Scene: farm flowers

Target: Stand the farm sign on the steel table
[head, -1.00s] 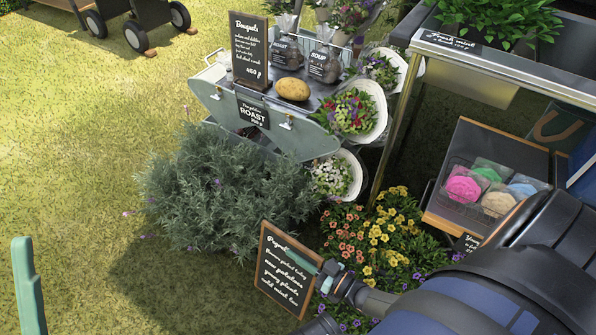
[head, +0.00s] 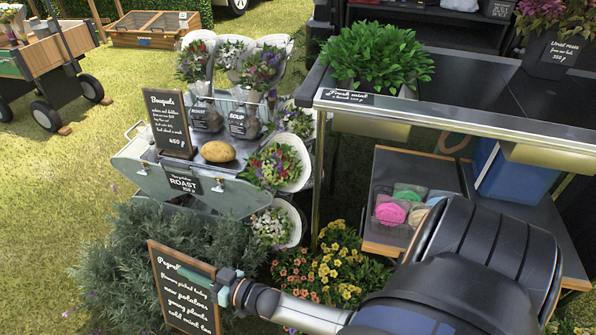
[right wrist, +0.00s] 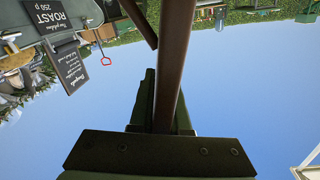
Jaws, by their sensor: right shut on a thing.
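The farm sign (head: 176,296), a black chalkboard with a wooden frame and white lettering headed "Peyton's" or similar, is held off the ground at the lower left of the head view. My right gripper (head: 214,283) is shut on its right frame edge. The sign is upright with a slight tilt. In the right wrist view the brown frame bar (right wrist: 176,60) runs between the dark fingers. The steel table (head: 450,122), with a shiny edge and dark top, stands at the upper right, higher and farther than the sign. My left gripper is out of view.
A plant tray of mint (head: 376,55) and its small label stand on the table's left part; a bare dark stretch lies right of it. A metal flower cart (head: 150,185) stands behind the sign, with bouquets and a potato. Lavender (head: 115,255) and flowers (head: 335,265) crowd below.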

